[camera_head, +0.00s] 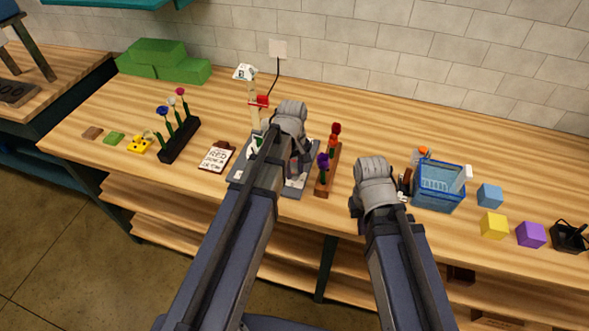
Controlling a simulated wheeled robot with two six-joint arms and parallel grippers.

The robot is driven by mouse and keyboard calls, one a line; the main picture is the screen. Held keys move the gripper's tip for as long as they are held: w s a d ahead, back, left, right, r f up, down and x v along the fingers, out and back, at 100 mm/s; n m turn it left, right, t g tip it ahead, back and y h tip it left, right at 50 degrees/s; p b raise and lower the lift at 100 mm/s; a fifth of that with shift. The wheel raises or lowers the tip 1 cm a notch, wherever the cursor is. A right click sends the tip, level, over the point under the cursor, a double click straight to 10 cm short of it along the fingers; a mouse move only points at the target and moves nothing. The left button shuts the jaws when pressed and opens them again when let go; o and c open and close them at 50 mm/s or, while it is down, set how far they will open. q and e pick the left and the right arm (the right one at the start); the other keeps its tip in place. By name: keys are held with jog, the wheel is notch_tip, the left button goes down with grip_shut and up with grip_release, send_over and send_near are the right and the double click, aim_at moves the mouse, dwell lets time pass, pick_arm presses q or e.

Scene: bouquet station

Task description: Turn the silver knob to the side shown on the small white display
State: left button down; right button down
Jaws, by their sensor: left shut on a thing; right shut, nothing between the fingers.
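A grey station base (297,189) stands on the bench, with a post (253,101) rising at its back. A white display-like head (245,72) tops the post; its marking is too small to read. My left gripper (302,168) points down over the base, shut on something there. Its wrist and arm cover the middle of the base. The silver knob is hidden, and its turn cannot be seen. My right gripper (403,190) is shut and empty, beside the blue basket, apart from the base.
A note card (215,156) and a black flower rack (180,140) stand left of the base. A wooden flower holder (328,172) stands close on its right. A blue basket (438,187) and coloured cubes (494,226) are further right. A tiled wall (420,55) closes the back.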

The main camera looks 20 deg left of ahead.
pick_arm(q)
jog(key=m, duration=0.6)
jog(key=shift+m, duration=0.3)
jog(key=m, duration=1.2)
jog(key=shift+m+g, duration=0.3)
jog(key=m, duration=0.5)
jog(key=shift+m, duration=0.4)
jog(key=c, duration=0.5)
grip_release()
jog(key=shift+r, duration=0.1)
